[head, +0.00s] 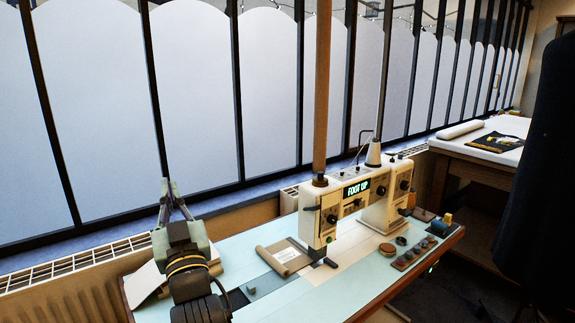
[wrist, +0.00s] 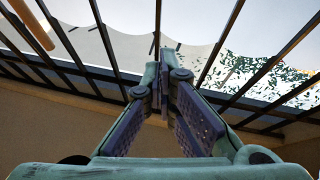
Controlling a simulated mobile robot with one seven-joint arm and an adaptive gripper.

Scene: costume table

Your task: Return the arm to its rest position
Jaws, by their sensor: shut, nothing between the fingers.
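My gripper (head: 166,186) is raised at the left of the head view, above the left end of the table (head: 235,229). Its fingers point upward in front of the window panels. The fingertips meet and nothing is between them. In the wrist view, my gripper (wrist: 160,70) shows its two padded fingers closed at the tips, with the barred window and wall beyond. My arm rises from the bottom of the head view, bent upward at the wrist.
A sewing machine (head: 345,205) reading "FOOT UP" stands mid-table. A rolled tan piece (head: 283,256) lies left of it. Small round items (head: 401,240) sit to its right. A radiator (head: 70,285) runs behind the table. A dark garment (head: 545,170) hangs at right.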

